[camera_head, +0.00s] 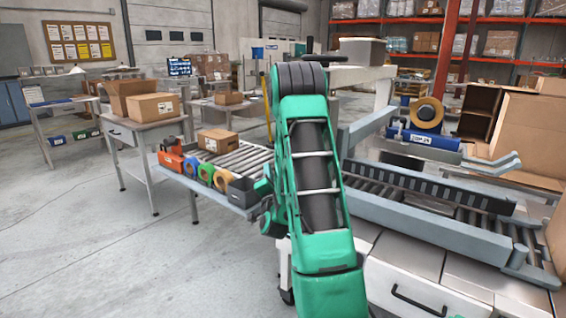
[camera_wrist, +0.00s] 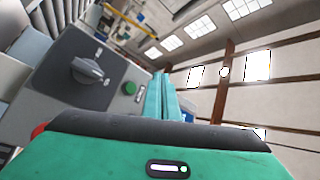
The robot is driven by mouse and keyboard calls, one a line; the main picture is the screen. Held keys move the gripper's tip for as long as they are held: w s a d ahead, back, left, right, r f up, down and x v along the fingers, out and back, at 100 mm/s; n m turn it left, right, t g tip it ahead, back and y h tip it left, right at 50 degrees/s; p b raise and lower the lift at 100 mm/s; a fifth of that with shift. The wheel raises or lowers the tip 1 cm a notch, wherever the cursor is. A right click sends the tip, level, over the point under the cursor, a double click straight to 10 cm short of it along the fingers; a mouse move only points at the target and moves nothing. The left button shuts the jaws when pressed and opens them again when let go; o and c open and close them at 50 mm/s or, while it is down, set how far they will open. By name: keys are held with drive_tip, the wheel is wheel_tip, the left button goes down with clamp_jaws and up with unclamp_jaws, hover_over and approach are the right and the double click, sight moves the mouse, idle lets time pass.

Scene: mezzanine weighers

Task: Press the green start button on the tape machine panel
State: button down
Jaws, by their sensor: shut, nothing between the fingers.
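The grey tape machine panel (camera_wrist: 65,95) fills the left of the wrist view, tilted in the picture. The green start button (camera_wrist: 130,88) sits near its right edge. My gripper (camera_wrist: 164,80) shows as two teal fingers, shut and empty, just right of the button in the picture. I cannot tell the gap in depth between them. In the head view the tape machine (camera_head: 430,205) stands at right with a roller bed and a tape roll (camera_head: 426,112) on top. My green arm covers the middle, and the panel and gripper are not visible there.
A dark rotary knob (camera_wrist: 88,70) is on the panel left of the button. A red part (camera_wrist: 38,130) shows at the panel's lower edge. A roller table (camera_head: 240,160) with a carton (camera_head: 217,141) and tape rolls is left of my arm. Open floor lies at far left.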

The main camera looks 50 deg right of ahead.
drive_tip(key=d, duration=0.7)
drive_tip(key=shift+w+d, duration=0.35)
drive_tip(key=shift+d, duration=0.05)
drive_tip(key=shift+d, duration=0.1)
idle(1.7)
drive_tip(key=shift+s+d, duration=0.1)
drive_tip(key=shift+d, duration=0.25)
drive_tip(key=shift+d, duration=0.45)
idle(0.7)
drive_tip(key=shift+a, duration=0.9)
